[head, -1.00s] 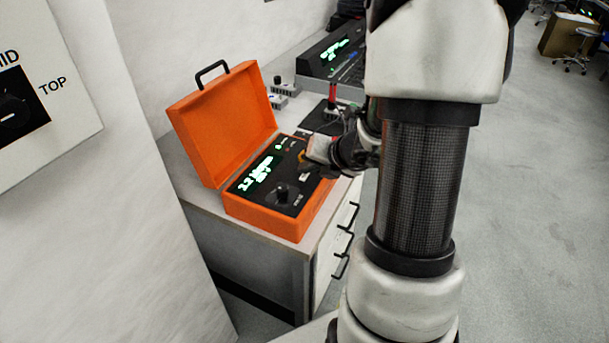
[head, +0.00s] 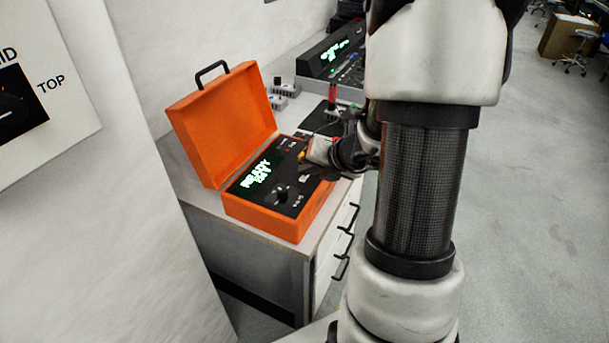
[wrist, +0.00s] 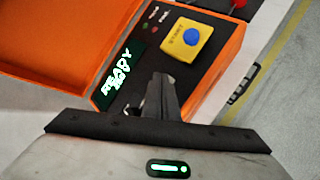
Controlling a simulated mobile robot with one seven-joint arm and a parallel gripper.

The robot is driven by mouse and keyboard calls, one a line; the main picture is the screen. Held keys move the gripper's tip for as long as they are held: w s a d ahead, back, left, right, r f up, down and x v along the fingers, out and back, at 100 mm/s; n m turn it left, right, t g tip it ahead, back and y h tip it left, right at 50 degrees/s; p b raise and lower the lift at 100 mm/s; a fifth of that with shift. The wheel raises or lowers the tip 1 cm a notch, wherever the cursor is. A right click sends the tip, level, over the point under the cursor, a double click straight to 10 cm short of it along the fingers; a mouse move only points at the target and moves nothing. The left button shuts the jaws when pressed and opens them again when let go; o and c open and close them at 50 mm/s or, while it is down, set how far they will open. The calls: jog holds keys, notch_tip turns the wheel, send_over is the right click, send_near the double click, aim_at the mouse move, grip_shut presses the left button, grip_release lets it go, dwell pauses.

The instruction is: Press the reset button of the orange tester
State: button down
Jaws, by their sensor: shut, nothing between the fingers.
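The orange tester (head: 262,222) is an open case on a bench, its lid raised at the back. Its black panel has a lit display (head: 260,172) that starts with READY, a knob (head: 282,194) and small indicator lights. In the wrist view, the display (wrist: 122,74) and a yellow block (wrist: 186,40) marked START with a blue button (wrist: 192,36) show. My gripper (wrist: 161,80) is shut and empty, its tips over the panel just below the yellow block. I cannot make out the reset button; the fingers hide part of the panel. Whether the tips touch it is unclear.
The raised lid (head: 225,125) with a black handle stands left of the panel. A dark console (head: 335,55) and small grey boxes (head: 284,90) are farther back on the bench. A white panel with a dial (head: 45,80) is at left. Open floor lies at right.

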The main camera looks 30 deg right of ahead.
jog(key=shift+r+p, duration=0.55)
jog(key=shift+r, duration=0.15)
notch_tip(320, 180, up, 5)
jog(key=p, duration=0.4)
jog(key=shift+p, duration=0.35)
jog(key=shift+a, duration=0.1)
